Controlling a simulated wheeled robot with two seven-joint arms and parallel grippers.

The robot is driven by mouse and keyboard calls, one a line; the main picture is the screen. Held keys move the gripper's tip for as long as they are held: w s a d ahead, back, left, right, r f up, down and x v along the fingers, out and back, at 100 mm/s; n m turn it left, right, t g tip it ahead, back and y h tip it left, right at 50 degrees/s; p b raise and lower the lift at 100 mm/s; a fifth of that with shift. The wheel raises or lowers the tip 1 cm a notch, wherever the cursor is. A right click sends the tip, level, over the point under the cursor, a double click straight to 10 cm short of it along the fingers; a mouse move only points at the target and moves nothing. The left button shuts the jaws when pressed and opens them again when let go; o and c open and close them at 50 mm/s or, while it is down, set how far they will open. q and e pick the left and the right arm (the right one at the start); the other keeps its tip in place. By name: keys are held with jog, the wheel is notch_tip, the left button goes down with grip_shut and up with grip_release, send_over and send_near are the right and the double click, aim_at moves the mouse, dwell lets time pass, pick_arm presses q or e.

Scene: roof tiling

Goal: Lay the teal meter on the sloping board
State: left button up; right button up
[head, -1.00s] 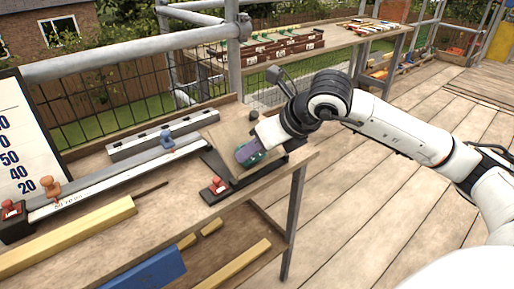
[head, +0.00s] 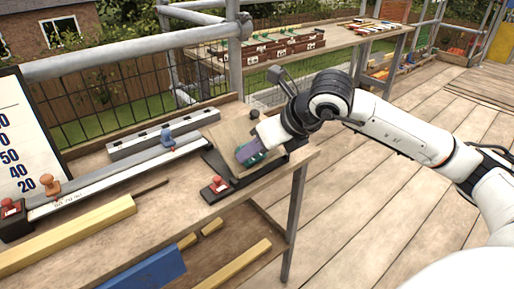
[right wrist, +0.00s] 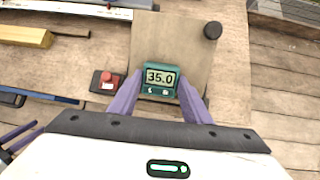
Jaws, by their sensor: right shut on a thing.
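The teal meter (right wrist: 160,80) reads 35.0 in the right wrist view and lies against the sloping board (right wrist: 178,37). My right gripper (right wrist: 158,92) has its two purple fingers on either side of the meter and is shut on it. In the head view the right gripper (head: 252,148) is over the tilted board (head: 232,130) at the right end of the bench, with part of the teal meter (head: 252,159) showing under it. I cannot tell whether the meter fully rests on the board.
A red-knobbed block (head: 216,188) stands just left of the board, and a dark round knob (right wrist: 212,30) is at its upper right corner. A long rail with a blue stamp (head: 167,139), a yellow timber (head: 75,233) and a number chart (head: 25,145) are further left.

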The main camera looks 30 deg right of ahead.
jog(key=shift+s+f+b, duration=0.25)
jog(key=shift+b, duration=0.15)
jog(key=o, duration=1)
jog(key=shift+a+p+v, duration=0.15)
jog(key=shift+p+v, duration=0.2)
jog(key=shift+v, duration=1.4)
jog(key=shift+a+p+v, duration=0.1)
jog(key=shift+p+v, duration=0.2)
jog(key=shift+v, duration=1.5)
jog(key=shift+w+r, duration=0.15)
jog(key=shift+w, duration=0.05)
